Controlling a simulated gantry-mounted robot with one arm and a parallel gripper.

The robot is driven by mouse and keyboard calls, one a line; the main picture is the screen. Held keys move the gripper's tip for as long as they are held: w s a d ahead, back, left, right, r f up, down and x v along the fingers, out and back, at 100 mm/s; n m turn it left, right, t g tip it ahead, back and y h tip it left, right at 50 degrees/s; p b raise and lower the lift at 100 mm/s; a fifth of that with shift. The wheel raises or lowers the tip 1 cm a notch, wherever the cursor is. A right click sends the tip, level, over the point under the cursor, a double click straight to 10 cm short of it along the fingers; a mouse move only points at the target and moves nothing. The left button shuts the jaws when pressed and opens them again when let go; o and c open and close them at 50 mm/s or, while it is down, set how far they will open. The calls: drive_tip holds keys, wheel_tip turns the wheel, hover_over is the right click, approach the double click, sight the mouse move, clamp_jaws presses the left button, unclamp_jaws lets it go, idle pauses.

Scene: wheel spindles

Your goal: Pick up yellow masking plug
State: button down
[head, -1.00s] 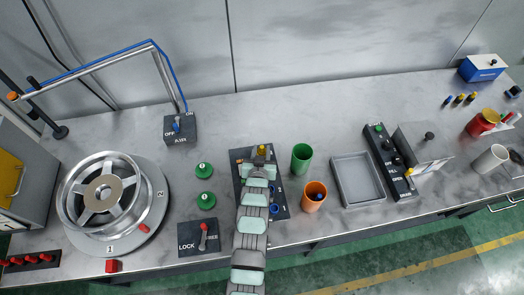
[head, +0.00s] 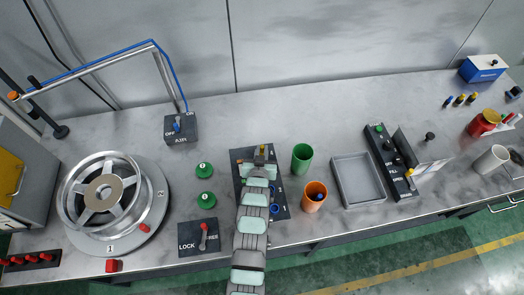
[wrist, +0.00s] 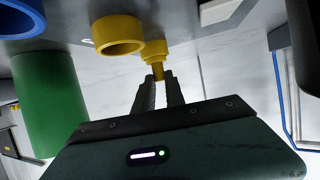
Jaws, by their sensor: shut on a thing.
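The yellow masking plug (wrist: 155,52) is between my fingertips in the wrist view, with a wide collar and a narrower stem. My gripper (wrist: 158,80) is shut on the stem. In the head view a small bit of the yellow plug (head: 262,149) shows at the tip of my gripper (head: 260,160), over the dark board (head: 281,207). A hollow yellow ring (wrist: 118,36) is right beside the plug in the wrist view. I cannot tell whether the plug still touches the board.
A green cup (head: 301,159) and an orange cup (head: 314,197) stand just right of the board. A grey tray (head: 357,181) is further right. Two green knobs (head: 204,170) and a lock switch (head: 198,237) are to the left, then the wheel (head: 104,195).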

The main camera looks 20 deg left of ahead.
wheel_tip(320, 180, up, 20)
drive_tip(key=b, duration=0.2)
drive_tip(key=shift+f, duration=0.1)
idle(0.8)
